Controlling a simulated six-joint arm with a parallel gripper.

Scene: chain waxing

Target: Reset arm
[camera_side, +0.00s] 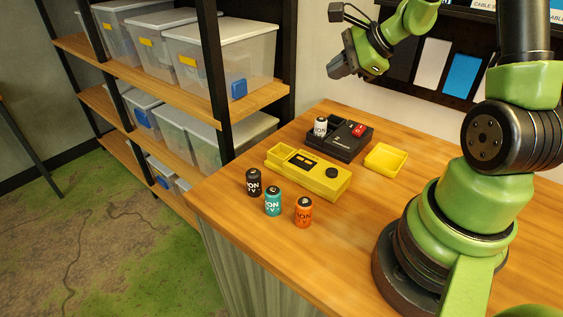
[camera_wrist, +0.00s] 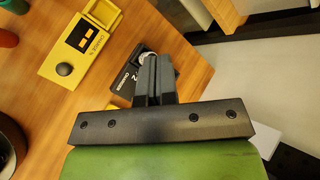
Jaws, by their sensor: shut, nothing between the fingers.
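My gripper (camera_side: 341,72) is raised above the back of the wooden table, clear of everything on it. In the wrist view its two dark fingers (camera_wrist: 155,75) lie together with nothing between them. Below it a black device (camera_side: 343,138) with a red part holds a white battery (camera_side: 320,127) standing upright at its left end. A yellow device (camera_side: 318,177) with an open compartment lies in front of it; it also shows in the wrist view (camera_wrist: 75,55). A yellow cover (camera_side: 386,158) lies to the right.
A black battery (camera_side: 254,183), a teal battery (camera_side: 273,201) and an orange battery (camera_side: 304,212) stand upright near the table's left edge. A shelf with clear bins (camera_side: 220,58) stands at the left. The table (camera_side: 345,240) is bare in front.

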